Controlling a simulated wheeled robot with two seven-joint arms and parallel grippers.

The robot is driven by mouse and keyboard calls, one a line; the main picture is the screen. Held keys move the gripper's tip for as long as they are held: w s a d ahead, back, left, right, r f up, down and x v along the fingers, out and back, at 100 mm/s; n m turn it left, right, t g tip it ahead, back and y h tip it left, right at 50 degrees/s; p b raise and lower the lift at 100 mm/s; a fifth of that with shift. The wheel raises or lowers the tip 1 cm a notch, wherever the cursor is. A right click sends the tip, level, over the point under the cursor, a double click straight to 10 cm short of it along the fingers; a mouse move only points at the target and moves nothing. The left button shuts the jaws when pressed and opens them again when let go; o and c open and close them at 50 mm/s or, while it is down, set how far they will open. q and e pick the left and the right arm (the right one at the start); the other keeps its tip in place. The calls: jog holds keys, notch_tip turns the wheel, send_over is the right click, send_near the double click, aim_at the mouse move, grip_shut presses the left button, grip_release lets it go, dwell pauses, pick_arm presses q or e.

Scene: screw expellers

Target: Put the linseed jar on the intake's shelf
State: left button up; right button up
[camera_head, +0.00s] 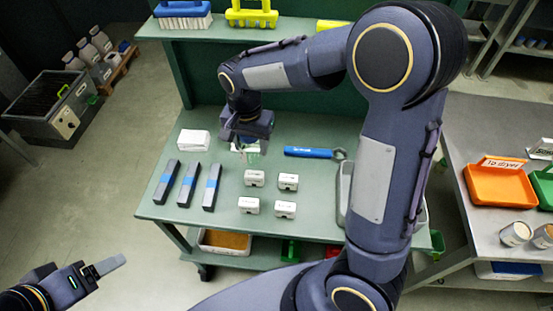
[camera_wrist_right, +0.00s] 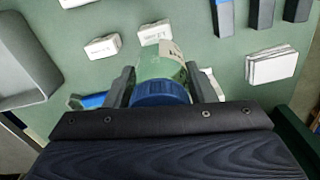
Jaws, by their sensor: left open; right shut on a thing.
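My right gripper (camera_head: 246,143) is over the green workbench (camera_head: 225,235). In the right wrist view its fingers (camera_wrist_right: 162,92) are shut on a jar (camera_wrist_right: 162,68) with a blue lid and a greenish see-through body. Part of its white label shows, but I cannot read it, so I cannot confirm it is linseed. In the head view the jar is mostly hidden below the gripper. I cannot tell whether it touches the bench. My left gripper (camera_head: 105,268) is open and empty at the lower left, above the floor. I cannot tell which shelf is the intake's.
On the bench are dark bars (camera_head: 187,184) with blue bands, several small white blocks (camera_head: 254,178), a white stack (camera_head: 193,140) and a blue tool (camera_head: 308,153). The right table holds an orange tray (camera_head: 498,188) and two jars (camera_head: 515,235). Bottles (camera_head: 101,40) stand at upper left.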

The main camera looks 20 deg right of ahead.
jog(key=d+f, duration=0.6)
jog(key=shift+s+f+p, duration=0.1)
jog(key=shift+s+p, duration=0.2)
jog(key=shift+s, duration=0.1)
jog(key=shift+d+f, duration=0.2)
jog(key=shift+f, duration=1.55)
jog(key=shift+f, duration=0.2)
jog(key=o, duration=1.1)
jog(key=shift+r, duration=0.1)
jog(key=shift+o, duration=0.2)
